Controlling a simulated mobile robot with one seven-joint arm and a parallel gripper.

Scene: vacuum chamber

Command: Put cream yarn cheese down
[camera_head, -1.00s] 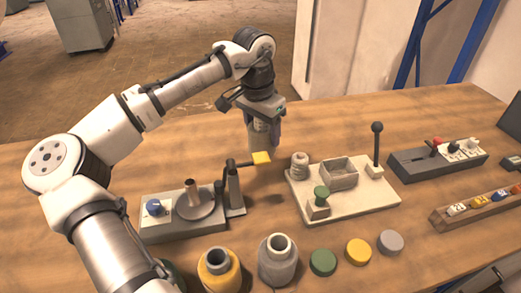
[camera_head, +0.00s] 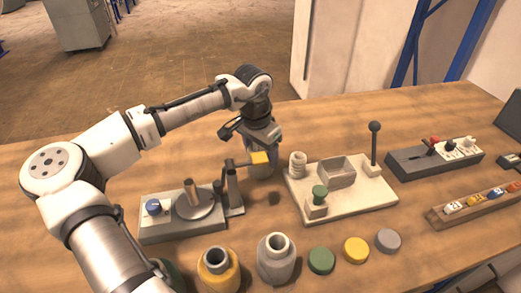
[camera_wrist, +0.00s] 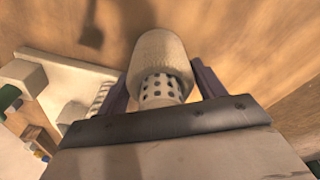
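The cream yarn cheese (camera_wrist: 160,52) is a pale cylinder of wound yarn on a perforated tube. In the wrist view it sits between the two fingers of my gripper (camera_wrist: 162,82), which is shut on it. In the head view my gripper (camera_head: 260,165) is above the wooden table, between the winder-like device and the cream board; its fingers largely hide the cheese. A dark shadow lies on the table below and apart from it, so the cheese looks held in the air.
A grey device (camera_head: 165,227) with a spindle and yellow-tipped arm stands close left. A cream board (camera_head: 350,200) with a ribbed spool (camera_head: 298,164), open box and upright lever is close right. Jars (camera_head: 277,262) and coloured discs (camera_head: 321,261) line the front. Table behind is clear.

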